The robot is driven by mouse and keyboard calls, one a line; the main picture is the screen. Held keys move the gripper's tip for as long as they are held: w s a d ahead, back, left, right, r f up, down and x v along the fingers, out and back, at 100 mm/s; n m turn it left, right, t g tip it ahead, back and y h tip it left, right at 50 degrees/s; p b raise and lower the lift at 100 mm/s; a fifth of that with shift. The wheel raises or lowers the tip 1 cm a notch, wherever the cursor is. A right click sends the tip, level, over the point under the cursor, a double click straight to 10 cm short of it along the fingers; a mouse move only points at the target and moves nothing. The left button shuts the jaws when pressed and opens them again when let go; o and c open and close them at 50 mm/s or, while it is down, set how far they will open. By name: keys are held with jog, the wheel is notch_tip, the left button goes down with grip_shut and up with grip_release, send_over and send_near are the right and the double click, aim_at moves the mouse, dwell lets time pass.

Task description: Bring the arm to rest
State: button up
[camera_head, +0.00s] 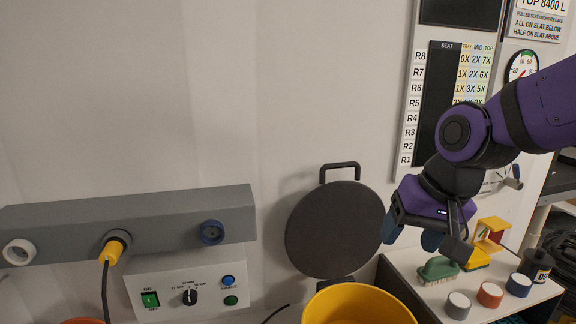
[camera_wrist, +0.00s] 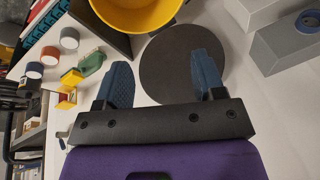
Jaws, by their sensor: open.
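My purple arm reaches in from the right in the head view. My gripper (camera_head: 408,232) hangs in front of the wall, between the round dark lid and the white shelf. In the wrist view my gripper (camera_wrist: 164,85) shows two blue fingers spread wide with nothing between them. The round dark lid (camera_head: 334,228) with a handle stands upright against the wall to the left of the gripper. It also shows behind the fingers in the wrist view (camera_wrist: 170,62).
A yellow bucket (camera_head: 358,305) stands below the lid. The white shelf (camera_head: 432,296) at right holds a green brush (camera_head: 438,269), a yellow-red block (camera_head: 488,240), several round jars and a black bottle (camera_head: 536,264). A grey manifold (camera_head: 160,218) with a yellow plug (camera_head: 112,251) is at left.

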jog(key=s+d+r+t+h, duration=0.2)
jog(key=s+d+r, duration=0.4)
jog(key=s+d, duration=0.4)
jog(key=shift+d+r+n, duration=0.3)
jog(key=shift+d+n, duration=0.1)
jog(key=shift+d, duration=0.25)
